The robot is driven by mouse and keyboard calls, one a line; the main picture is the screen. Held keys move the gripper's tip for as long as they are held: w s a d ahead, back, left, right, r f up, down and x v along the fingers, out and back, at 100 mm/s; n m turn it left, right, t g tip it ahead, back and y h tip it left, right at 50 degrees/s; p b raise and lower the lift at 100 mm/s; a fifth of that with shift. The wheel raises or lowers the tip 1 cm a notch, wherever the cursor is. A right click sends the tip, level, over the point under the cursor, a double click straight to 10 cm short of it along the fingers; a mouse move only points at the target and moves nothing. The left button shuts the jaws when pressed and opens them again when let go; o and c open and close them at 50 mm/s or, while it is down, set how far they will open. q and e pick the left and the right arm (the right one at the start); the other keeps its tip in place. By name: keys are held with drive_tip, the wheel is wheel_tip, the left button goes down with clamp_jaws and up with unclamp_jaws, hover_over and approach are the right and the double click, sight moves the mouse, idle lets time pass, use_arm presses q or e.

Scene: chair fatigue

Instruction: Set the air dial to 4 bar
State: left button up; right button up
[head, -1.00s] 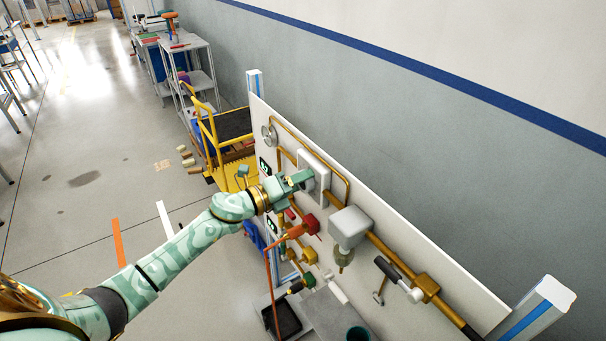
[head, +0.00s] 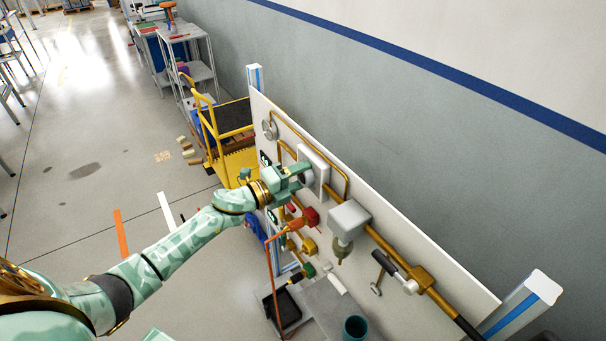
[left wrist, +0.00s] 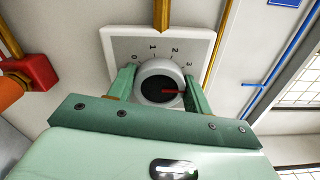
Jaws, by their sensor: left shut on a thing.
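The air dial is a round grey-white knob (left wrist: 160,70) with a dark face and a red pointer, on a pale square plate (left wrist: 118,40) marked 0, 1, 2, 3. The pointer points right, below the 3. Any mark beyond 3 is hidden by a finger. My left gripper (left wrist: 159,90) is shut on the knob, one green finger on each side. In the head view, my left gripper (head: 304,176) is at the plate (head: 314,157) on the upright panel.
Copper pipes (head: 385,247), a grey box (head: 348,217), a red fitting (head: 311,217) and a black-and-white lever (head: 397,273) are on the panel around the dial. A yellow cart (head: 210,125) stands beyond. The floor to the left is mostly open.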

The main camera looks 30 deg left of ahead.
use_arm(q)
drive_tip(key=o, duration=1)
drive_tip(key=shift+a, duration=0.1)
drive_tip(key=b+v, duration=0.2)
drive_tip(key=v, duration=1.4)
drive_tip(key=shift+s+a, duration=0.1)
drive_tip(key=shift+a, duration=0.05)
